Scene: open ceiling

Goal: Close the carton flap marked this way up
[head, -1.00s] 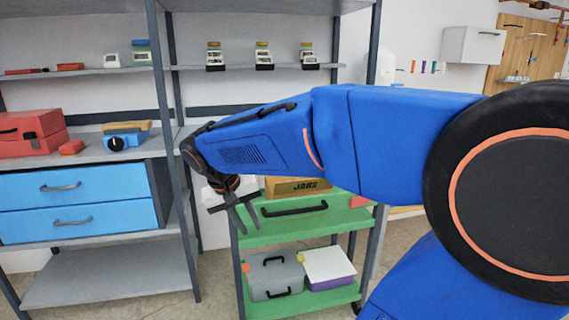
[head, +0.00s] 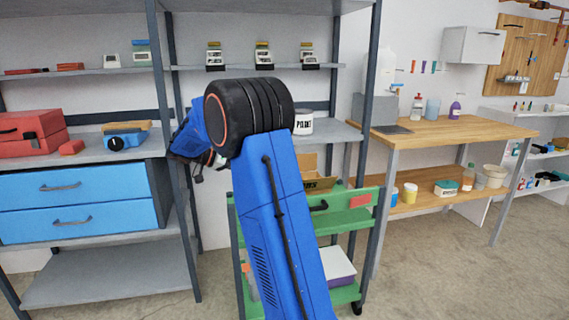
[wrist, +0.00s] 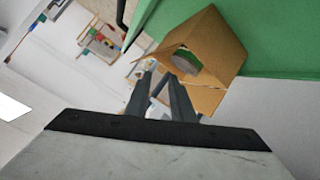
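The brown cardboard carton (head: 320,184) stands on the top shelf of the green cart, partly hidden behind my arm, with dark lettering on its front. In the wrist view the carton (wrist: 222,42) lies beyond and right of the fingers, with its top open and a flap standing out. A grey rounded thing shows inside. I cannot read any "this way up" mark. My gripper (wrist: 160,74) has its two dark fingers apart with nothing between them. Its tips look close to the carton, but I cannot tell whether they touch.
The green cart (head: 349,222) has a purple-and-white box (head: 340,265) on its lower shelf. A shelf unit with blue drawers (head: 80,190) is left; a wooden workbench (head: 455,132) is right.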

